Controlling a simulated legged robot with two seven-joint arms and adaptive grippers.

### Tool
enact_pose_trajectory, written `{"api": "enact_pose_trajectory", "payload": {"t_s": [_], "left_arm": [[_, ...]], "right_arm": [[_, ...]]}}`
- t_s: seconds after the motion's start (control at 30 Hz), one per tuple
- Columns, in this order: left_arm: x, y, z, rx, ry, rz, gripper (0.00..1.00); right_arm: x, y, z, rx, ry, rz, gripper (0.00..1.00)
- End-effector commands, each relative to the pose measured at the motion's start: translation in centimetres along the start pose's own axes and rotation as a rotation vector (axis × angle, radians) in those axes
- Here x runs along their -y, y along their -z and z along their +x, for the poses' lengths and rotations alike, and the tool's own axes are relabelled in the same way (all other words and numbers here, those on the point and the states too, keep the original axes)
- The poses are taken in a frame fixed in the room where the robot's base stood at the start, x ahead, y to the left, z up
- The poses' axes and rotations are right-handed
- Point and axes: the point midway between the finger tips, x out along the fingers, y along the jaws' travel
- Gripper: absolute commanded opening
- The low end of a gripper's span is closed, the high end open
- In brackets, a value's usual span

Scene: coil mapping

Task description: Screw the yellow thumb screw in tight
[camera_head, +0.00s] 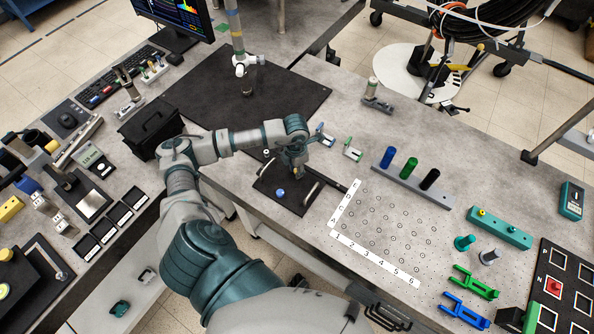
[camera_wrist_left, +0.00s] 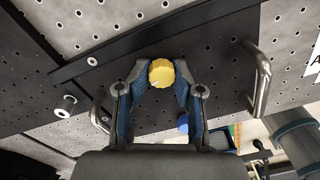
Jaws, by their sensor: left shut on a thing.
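The yellow thumb screw (camera_wrist_left: 161,73) sits between the two fingertips of my left gripper (camera_wrist_left: 161,78) in the left wrist view. The fingers are shut on its round ridged head from both sides. In the head view my left gripper (camera_head: 295,170) points down over the far part of a small black plate (camera_head: 268,185), and the screw is mostly hidden there. Whether the screw is seated flush cannot be told. My right gripper is in neither view.
A blue knob (camera_head: 280,192) stands on the black plate near the gripper. A metal handle (camera_head: 312,193) rises at the plate's right side. A numbered hole grid (camera_head: 390,230) lies to the right.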

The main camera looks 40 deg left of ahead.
Motion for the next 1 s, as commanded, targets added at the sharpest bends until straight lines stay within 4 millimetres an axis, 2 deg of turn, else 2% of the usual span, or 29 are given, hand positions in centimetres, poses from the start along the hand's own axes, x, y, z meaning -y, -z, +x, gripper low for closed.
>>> {"api": "enact_pose_trajectory", "payload": {"t_s": [0.03, 0.2, 0.23, 0.33, 1.0], "left_arm": [[0.21, 0.38, 0.90, -0.015, 0.004, 0.001, 0.00], [0.31, 0.48, 1.17, -0.021, 0.007, 0.003, 0.00], [0.33, 0.48, 1.20, -0.021, 0.008, 0.003, 0.29], [0.36, 0.47, 1.26, -0.021, 0.010, 0.004, 0.53], [0.25, 0.39, 0.71, -0.014, 0.004, 0.003, 0.53]], "right_arm": [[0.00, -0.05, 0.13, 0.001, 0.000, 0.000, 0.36], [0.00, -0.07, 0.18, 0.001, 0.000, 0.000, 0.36], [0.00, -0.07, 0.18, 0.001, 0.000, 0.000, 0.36], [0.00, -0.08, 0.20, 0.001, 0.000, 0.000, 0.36], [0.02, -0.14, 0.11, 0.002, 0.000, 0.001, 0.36]]}}
